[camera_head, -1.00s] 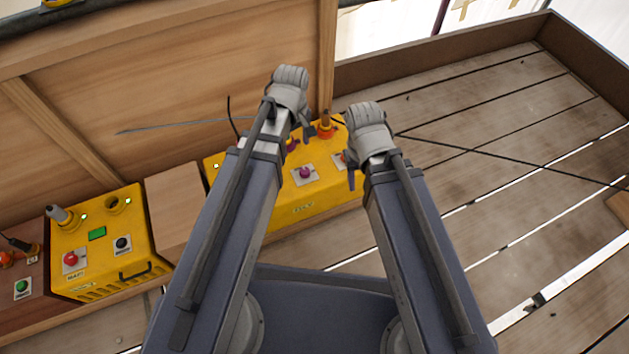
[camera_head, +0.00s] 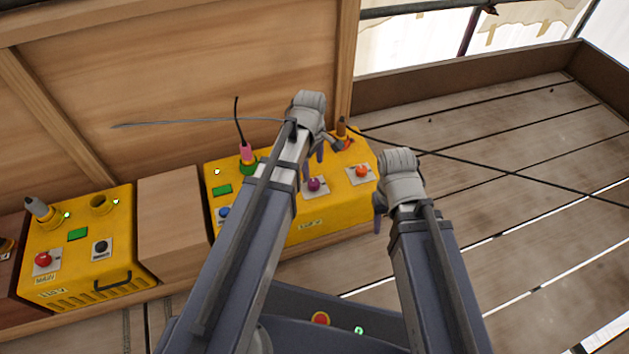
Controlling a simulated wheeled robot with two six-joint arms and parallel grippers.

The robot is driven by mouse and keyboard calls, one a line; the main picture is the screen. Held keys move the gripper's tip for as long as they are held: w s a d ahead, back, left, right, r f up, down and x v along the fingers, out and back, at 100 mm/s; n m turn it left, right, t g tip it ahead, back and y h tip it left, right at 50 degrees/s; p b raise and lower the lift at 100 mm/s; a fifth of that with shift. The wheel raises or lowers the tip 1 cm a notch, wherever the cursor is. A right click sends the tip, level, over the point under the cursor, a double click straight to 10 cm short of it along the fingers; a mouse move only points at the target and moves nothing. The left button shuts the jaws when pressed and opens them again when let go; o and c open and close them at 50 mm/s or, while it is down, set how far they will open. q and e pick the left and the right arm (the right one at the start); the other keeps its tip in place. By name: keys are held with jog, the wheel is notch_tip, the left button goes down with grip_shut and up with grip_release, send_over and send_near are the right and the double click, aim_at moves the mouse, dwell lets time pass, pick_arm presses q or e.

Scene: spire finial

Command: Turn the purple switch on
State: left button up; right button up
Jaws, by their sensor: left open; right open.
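The purple switch (camera_head: 314,184) is a round knob on a pale plate on the top of a long yellow box (camera_head: 335,208). My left gripper (camera_head: 315,150) hangs over the back of this box, just behind the purple switch, open and apart from it as far as I can see. My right gripper (camera_head: 380,207) is open and empty, at the right end of the box. An orange-red knob (camera_head: 362,171) sits on its own plate right of the purple switch. A blue knob (camera_head: 224,212) is at the box's left, partly beside my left arm.
A second yellow box (camera_head: 75,262) with a red knob (camera_head: 42,259), a black knob (camera_head: 101,247) and a handle stands at left. A wooden block (camera_head: 172,215) lies between the boxes. A wooden wall rises behind. Thin cables cross the view. The plank floor at right is clear.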

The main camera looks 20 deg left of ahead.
aim_at(314, 182)
pick_arm(q)
notch_tip(314, 182, down, 8)
jog(key=b, duration=0.7)
jog(key=shift+w+r, duration=0.15)
jog(key=shift+r, duration=0.05)
grip_shut()
